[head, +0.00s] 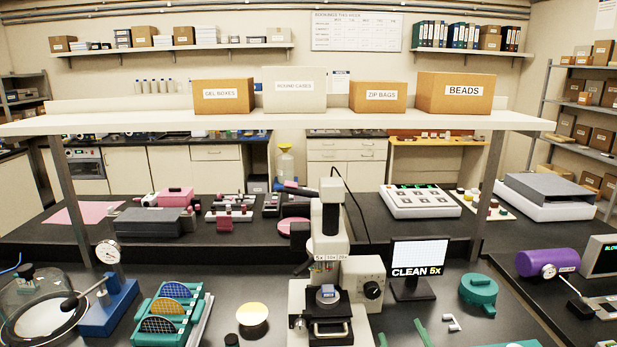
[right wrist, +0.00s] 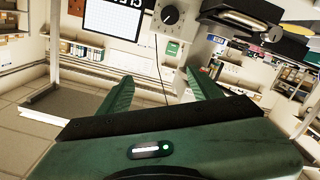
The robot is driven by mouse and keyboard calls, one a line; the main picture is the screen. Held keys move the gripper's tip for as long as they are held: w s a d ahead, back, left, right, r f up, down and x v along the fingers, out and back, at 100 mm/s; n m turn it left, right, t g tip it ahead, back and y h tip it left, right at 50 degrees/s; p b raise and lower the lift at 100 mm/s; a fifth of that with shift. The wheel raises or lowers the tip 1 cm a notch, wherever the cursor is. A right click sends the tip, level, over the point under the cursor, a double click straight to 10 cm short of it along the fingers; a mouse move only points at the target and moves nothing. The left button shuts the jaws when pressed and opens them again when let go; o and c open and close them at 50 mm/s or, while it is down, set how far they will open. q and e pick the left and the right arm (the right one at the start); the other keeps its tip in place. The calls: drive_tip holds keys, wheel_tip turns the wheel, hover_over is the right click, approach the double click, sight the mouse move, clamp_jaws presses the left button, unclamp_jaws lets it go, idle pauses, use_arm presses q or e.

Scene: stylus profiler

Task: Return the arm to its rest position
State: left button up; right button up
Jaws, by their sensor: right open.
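My right gripper (head: 401,330) shows at the bottom edge of the head view, just right of the microscope-like instrument. Only its two green fingertips are in that picture. In the right wrist view its two green fingers (right wrist: 158,76) stand wide apart with nothing between them. The white instrument (head: 332,245) carries a small grey block (head: 327,294) on its stage. My right fingers are apart from it and from the small monitor reading "CLEAN 5x" (head: 418,262). My left gripper is not in the head view.
A green lidded pot (head: 479,290) stands right of the monitor. A small white bracket (head: 452,323) lies near my right fingers. A green rack of discs (head: 167,312), a dial gauge stand (head: 107,305) and a glass dome (head: 38,300) stand left. A shelf (head: 300,122) spans above the bench.

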drive_tip(key=s+d+f+m+g, duration=0.1)
drive_tip(key=s+f+m+g, duration=0.1)
drive_tip(key=s+f+g, duration=0.8)
drive_tip(key=s+f+m+g, duration=0.1)
drive_tip(key=s+f+g, duration=0.1)
drive_tip(key=s, duration=0.9)
drive_tip(key=s+f+g, duration=0.2)
drive_tip(key=s, duration=1)
wheel_tip(320, 180, down, 29)
drive_tip(key=g+b, duration=0.1)
drive_tip(key=b, duration=0.4)
use_arm(q)
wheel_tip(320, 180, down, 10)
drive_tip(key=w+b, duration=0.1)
drive_tip(key=b, duration=0.4)
use_arm(e)
drive_tip(key=s+d+f, duration=0.1)
drive_tip(key=s+f, duration=0.8)
drive_tip(key=f, duration=0.2)
drive_tip(key=s+d+f+g, duration=0.1)
drive_tip(key=s+f, duration=0.7)
drive_tip(key=f, duration=0.4)
drive_tip(key=shift+s+d+f+g, duration=0.25)
drive_tip(key=shift+s+g, duration=0.05)
drive_tip(key=shift+s, duration=0.05)
